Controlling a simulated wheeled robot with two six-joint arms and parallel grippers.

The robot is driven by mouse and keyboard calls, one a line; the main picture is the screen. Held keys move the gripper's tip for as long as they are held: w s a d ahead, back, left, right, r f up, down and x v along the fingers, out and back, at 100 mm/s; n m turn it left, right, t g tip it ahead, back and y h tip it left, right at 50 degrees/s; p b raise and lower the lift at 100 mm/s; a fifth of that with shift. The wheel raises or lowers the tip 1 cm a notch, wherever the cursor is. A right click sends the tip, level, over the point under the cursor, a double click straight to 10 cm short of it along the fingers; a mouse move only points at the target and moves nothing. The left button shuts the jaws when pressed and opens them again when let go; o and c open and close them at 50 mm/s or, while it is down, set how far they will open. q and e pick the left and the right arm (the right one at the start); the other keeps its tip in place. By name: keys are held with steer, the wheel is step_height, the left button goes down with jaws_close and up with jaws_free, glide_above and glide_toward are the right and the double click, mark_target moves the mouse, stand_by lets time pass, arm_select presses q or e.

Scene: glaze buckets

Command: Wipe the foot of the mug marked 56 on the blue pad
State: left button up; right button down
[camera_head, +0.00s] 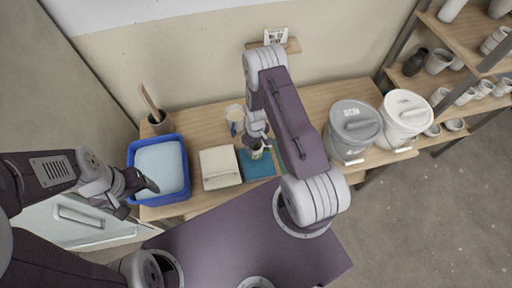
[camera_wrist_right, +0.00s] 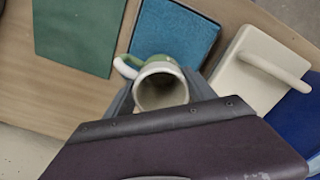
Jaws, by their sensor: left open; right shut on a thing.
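My right gripper (camera_head: 258,146) is shut on a green-and-cream mug (camera_head: 257,153). In the right wrist view the mug (camera_wrist_right: 160,86) shows its open mouth, with a pale handle (camera_wrist_right: 126,68) at its left. No number is readable on it. I cannot tell whether the mug touches the pad. My left gripper (camera_head: 138,197) is open and empty at the blue tub's front left corner.
The blue tub (camera_head: 187,178) stands at the left. A cream block with a handle (camera_wrist_right: 240,95) sits beside the pad; a green mat (camera_wrist_right: 80,35) lies on the other side. A grey bucket (camera_head: 352,130) and white bucket (camera_head: 404,120) stand right.

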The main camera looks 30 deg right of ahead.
step_height(320, 180, up, 7)
steer(key=p, duration=0.5)
